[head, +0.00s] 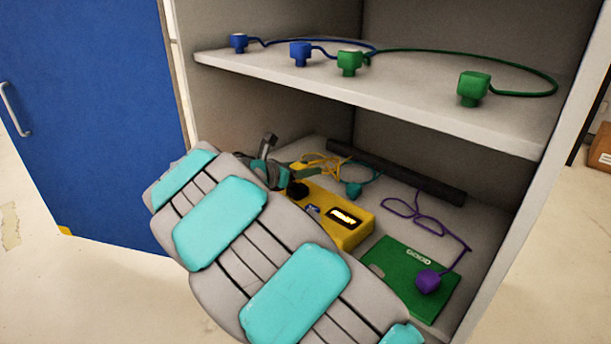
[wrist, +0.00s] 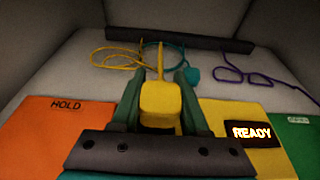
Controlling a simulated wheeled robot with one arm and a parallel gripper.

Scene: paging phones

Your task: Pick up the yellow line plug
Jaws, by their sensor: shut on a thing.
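The yellow line plug (wrist: 160,101) sits between the two fingers of my gripper (wrist: 161,80) in the wrist view. The fingers are shut on its sides, and its yellow cord rises behind it and joins a loose yellow loop (wrist: 118,57) at the left. In the head view my gripper (head: 272,165) is inside the lower cupboard bay, over the left side of a yellow box (head: 330,229). The yellow cord (head: 322,167) shows there, but the plug itself is hard to make out behind my arm.
An orange panel (wrist: 50,125) marked HOLD is left; the yellow box has a lit READY display (wrist: 252,133). A green panel (head: 408,278) with a purple plug (head: 428,281) lies right. A teal plug (head: 353,189) and dark bar (head: 400,172) are behind. A shelf (head: 400,105) is above.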

